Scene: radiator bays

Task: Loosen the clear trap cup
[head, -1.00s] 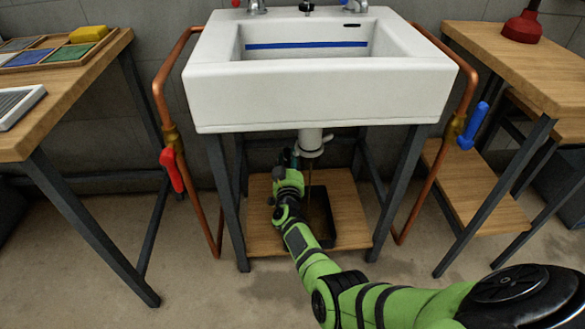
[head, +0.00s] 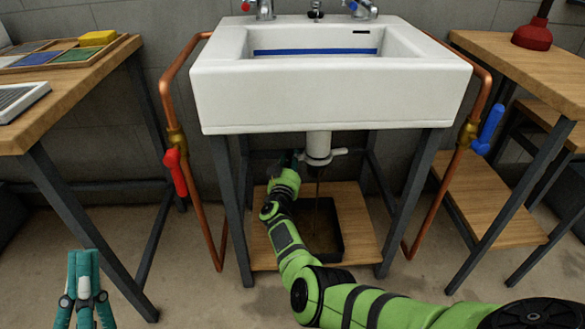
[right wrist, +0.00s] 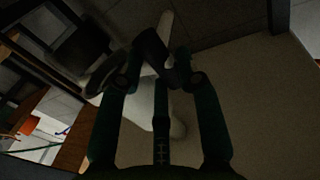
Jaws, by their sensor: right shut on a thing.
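The trap cup (head: 318,157) hangs under the white sink (head: 330,98). It looks pale, and a short white lug (head: 339,152) sticks out on its right. My right gripper (head: 296,160) is at the cup's left side, low under the sink. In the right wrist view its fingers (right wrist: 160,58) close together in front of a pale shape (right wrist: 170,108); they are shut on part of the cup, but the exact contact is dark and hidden. My left gripper (head: 84,262) is at the lower left, away from the sink, with its fingers close together.
A dark tray (head: 338,246) stands on the wooden shelf (head: 362,212) below the cup, with a thin dark streak above it. Copper pipes with a red valve handle (head: 175,172) and a blue one (head: 488,129) flank the sink. Dark legs stand either side.

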